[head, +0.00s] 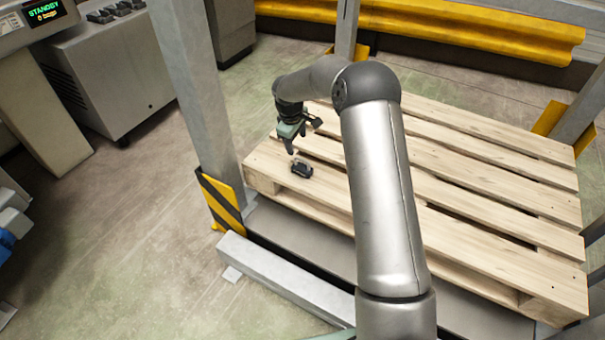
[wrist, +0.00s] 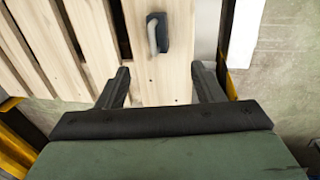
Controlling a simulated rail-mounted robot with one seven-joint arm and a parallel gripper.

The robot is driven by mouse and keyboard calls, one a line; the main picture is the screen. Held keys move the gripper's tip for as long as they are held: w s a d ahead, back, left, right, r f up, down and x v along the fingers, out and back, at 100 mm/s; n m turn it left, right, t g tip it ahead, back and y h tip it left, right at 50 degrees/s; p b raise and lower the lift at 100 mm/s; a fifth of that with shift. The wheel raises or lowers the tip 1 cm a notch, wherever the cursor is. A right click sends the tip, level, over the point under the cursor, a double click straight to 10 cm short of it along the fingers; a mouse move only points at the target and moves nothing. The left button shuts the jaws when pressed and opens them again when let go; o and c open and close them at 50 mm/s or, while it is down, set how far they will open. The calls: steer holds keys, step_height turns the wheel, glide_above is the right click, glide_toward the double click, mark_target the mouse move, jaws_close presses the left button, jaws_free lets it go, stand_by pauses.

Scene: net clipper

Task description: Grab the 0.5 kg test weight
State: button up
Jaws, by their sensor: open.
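A small dark block with a pale grey handle, which looks like the test weight (head: 302,170), sits on a front board of the wooden pallet (head: 470,235), near its left corner. In the wrist view the weight (wrist: 154,34) lies beyond the fingertips, roughly centred between them. Its handle runs lengthwise along it. My gripper (head: 291,149) is above the pallet just beside the weight and points down. In the wrist view my gripper (wrist: 160,72) shows two spread black fingers with nothing between them. No marking on the weight is readable.
A grey rack post (head: 195,90) with a yellow-black guard (head: 222,203) stands left of the pallet. A grey beam (head: 285,288) runs along the front. A yellow rail (head: 470,30) lies behind. The pallet boards around the weight are clear, with gaps between them.

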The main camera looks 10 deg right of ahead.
steer(key=b, duration=0.2)
glide_above(303, 167)
steer(key=s+a, duration=0.1)
steer(key=a, duration=0.1)
steer(key=f, duration=1)
steer(key=shift+s+d, duration=0.2)
steer(key=f, duration=0.3)
steer(key=w+d+f+b, duration=0.1)
steer(key=f, duration=0.1)
steer(key=shift+d, duration=0.1)
steer(key=shift+r, duration=0.15)
jaws_close()
